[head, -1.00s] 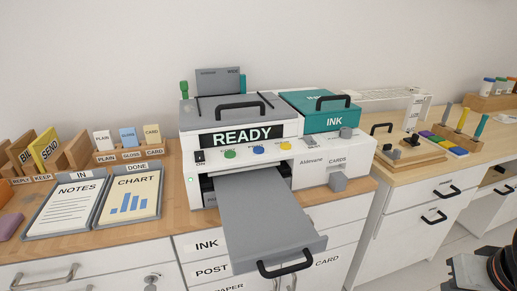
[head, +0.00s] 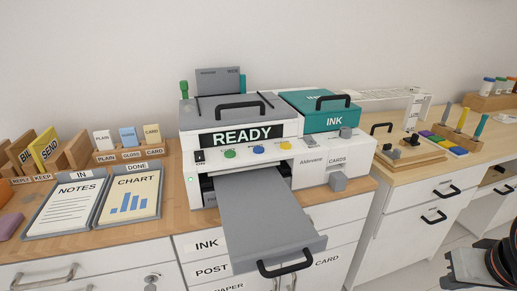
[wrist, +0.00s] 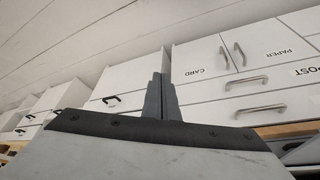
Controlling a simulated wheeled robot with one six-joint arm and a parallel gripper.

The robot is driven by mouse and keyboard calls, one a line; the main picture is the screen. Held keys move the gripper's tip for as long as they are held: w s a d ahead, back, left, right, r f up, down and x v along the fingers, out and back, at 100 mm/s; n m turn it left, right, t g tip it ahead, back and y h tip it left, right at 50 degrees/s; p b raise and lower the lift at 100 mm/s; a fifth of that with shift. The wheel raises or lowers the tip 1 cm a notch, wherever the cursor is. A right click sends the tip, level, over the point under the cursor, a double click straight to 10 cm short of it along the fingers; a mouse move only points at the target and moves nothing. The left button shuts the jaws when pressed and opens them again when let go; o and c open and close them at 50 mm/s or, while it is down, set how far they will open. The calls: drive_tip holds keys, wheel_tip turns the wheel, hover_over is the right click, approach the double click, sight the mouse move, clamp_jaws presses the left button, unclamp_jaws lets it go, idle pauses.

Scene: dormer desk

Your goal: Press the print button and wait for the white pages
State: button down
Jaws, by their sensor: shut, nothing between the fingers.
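The white and grey printer (head: 186,160) stands on the wooden desk, its dark display (head: 240,137) reading READY. A green button (head: 230,154), a blue button (head: 259,149) and a yellow button (head: 285,145) sit in a row below the display; their small labels are unreadable. The grey paper tray (head: 265,215) is pulled out in front, with no white pages visible on it. My gripper (wrist: 160,85) shows in the wrist view, fingers together and empty, with drawer fronts behind it upside down. In the head view only part of my arm shows at lower right, apart from the printer.
Two document trays, NOTES (head: 62,206) and CHART (head: 130,194), lie at left, with card holders behind. The tray's black handle (head: 285,265) juts past the desk edge. White drawers have protruding handles; floor shows at lower right.

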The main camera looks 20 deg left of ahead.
drive_tip(key=w+a+r+n, duration=0.3)
drive_tip(key=w+a+r, duration=0.2)
drive_tip(key=w+r, duration=0.35)
wheel_tip(320, 180, up, 17)
drive_tip(key=n+t+y, duration=0.2)
drive_tip(key=n+t, duration=0.2)
drive_tip(key=n, duration=0.4)
hover_over(258, 151)
drive_tip(key=shift+w+f, duration=0.1)
drive_tip(key=shift+f, duration=0.1)
drive_tip(key=shift+d+f, duration=0.1)
drive_tip(key=shift+f, duration=4.35)
drive_tip(key=shift+f, duration=0.15)
drive_tip(key=shift+f, duration=0.2)
